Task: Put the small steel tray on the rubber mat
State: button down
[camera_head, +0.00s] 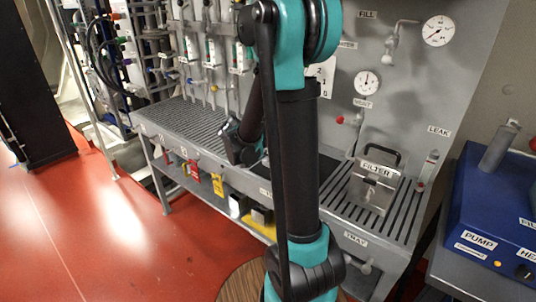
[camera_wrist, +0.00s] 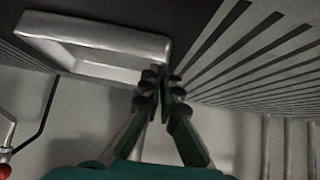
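The small steel tray (camera_wrist: 110,32) is a pale, shallow, rectangular tray at the upper left of the wrist view. My gripper (camera_wrist: 162,78) has its fingers drawn close together at the tray's right end wall, with the rim running in between them. A dark flat surface that looks like the rubber mat (camera_wrist: 175,14) shows beyond and beside the tray. I cannot tell whether the tray touches it. In the head view my arm hides the tray, and the fingertips are not clearly seen.
A slotted grating (camera_wrist: 265,50) lies right of the dark surface. In the head view the bench has a ribbed drainboard (camera_head: 190,120) at left and a filter box (camera_head: 374,186) at right. A red knob (camera_wrist: 5,171) on a pipe is near the wall. A blue pump unit (camera_head: 490,215) stands far right.

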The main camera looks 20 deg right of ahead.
jog(key=c, duration=1.7)
grip_release()
jog(key=v, duration=1.2)
